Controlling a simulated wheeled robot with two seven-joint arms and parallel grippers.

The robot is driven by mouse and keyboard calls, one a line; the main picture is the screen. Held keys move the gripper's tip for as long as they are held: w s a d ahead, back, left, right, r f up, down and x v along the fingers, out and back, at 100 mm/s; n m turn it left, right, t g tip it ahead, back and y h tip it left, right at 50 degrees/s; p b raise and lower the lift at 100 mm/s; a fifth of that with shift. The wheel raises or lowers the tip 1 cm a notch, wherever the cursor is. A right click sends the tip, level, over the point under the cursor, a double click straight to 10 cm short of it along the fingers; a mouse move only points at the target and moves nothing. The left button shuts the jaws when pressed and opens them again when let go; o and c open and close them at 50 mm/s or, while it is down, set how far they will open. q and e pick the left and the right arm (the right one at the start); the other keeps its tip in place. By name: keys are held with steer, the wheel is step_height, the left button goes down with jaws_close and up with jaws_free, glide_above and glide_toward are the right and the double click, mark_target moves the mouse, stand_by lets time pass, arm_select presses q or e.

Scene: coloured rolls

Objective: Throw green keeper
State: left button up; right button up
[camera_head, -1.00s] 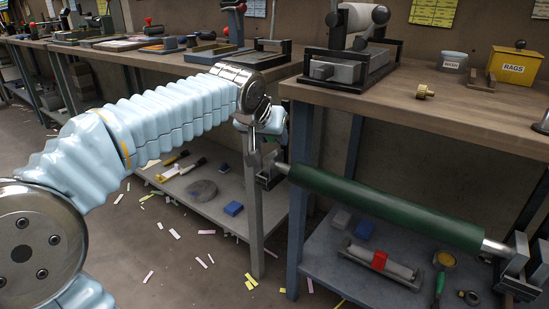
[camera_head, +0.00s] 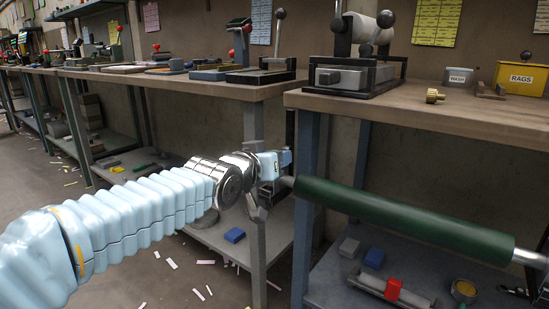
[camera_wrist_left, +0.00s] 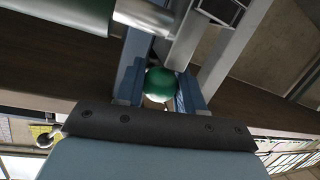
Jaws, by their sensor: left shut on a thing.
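A long dark green roll (camera_head: 400,215) with metal shaft ends lies across the front of the right-hand bench, below its top. My left gripper (camera_head: 283,160) is beside the roll's left shaft end, its blue fingers pointing right. In the left wrist view, my left gripper (camera_wrist_left: 161,95) is shut on a round green knob (camera_wrist_left: 160,82) held between its two blue fingers. The keeper's body below the knob is mostly hidden by the fingers and wrist. The green roll also shows in the left wrist view (camera_wrist_left: 55,15), beyond the fingers. My right gripper is in no view.
The right bench top (camera_head: 450,120) carries a clamp device (camera_head: 350,75), a brass fitting (camera_head: 434,96), a wash tub (camera_head: 460,76) and a yellow rags box (camera_head: 519,78). A bench leg (camera_head: 304,200) stands close to my gripper.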

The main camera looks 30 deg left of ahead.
arm_select(q)
steer(key=shift+f, duration=0.1)
stand_by(0.3)
steer(key=o, duration=1)
steer(key=p+v, duration=0.1)
steer(key=v, duration=1.3)
steer(key=shift+a, duration=0.1)
